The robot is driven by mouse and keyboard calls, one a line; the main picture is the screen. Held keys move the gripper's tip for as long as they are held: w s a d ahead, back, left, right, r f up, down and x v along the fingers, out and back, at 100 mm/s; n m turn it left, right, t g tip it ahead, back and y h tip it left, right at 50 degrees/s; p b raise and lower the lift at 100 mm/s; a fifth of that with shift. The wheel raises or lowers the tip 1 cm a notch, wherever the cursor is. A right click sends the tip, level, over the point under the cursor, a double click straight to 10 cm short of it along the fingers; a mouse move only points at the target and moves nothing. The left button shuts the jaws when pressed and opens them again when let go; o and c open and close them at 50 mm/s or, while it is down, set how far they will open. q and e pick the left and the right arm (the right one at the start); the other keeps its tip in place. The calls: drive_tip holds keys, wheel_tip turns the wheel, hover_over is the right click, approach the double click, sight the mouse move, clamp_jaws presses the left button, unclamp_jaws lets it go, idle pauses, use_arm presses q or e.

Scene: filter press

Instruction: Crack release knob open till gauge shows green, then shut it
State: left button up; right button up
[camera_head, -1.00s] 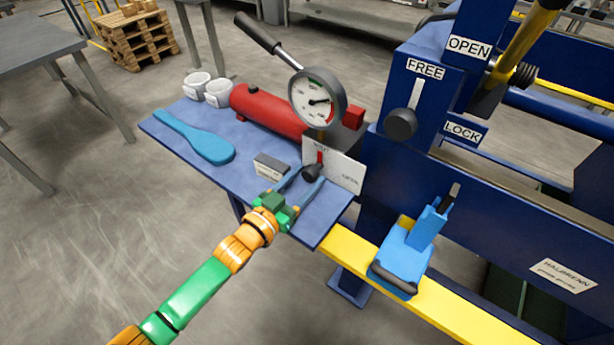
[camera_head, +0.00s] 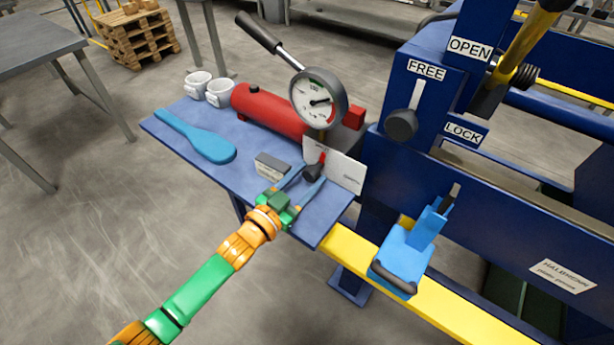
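The release knob (camera_head: 312,173) is dark with a red pointer, in front of a white label plate (camera_head: 345,172) on the blue shelf. The pointer tilts slightly right of upright. My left gripper (camera_head: 312,175) has its two fingers on either side of the knob and appears shut on it. The round pressure gauge (camera_head: 318,98) stands above the knob, with a green band near the top and red at lower right. Its needle points right, outside the green; the exact reading is too small to tell. My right gripper is not in view.
On the blue shelf (camera_head: 190,145) lie a red cylinder (camera_head: 268,110), a blue paddle (camera_head: 205,142), two white cups (camera_head: 219,92) and a small grey block (camera_head: 271,166). The blue press frame (camera_head: 480,200) and a light-blue device (camera_head: 402,262) on a yellow rail stand right.

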use_arm(q)
drive_tip(key=v, duration=0.7)
drive_tip(key=shift+s+a, duration=0.1)
drive_tip(key=shift+f, duration=0.1)
idle(0.9)
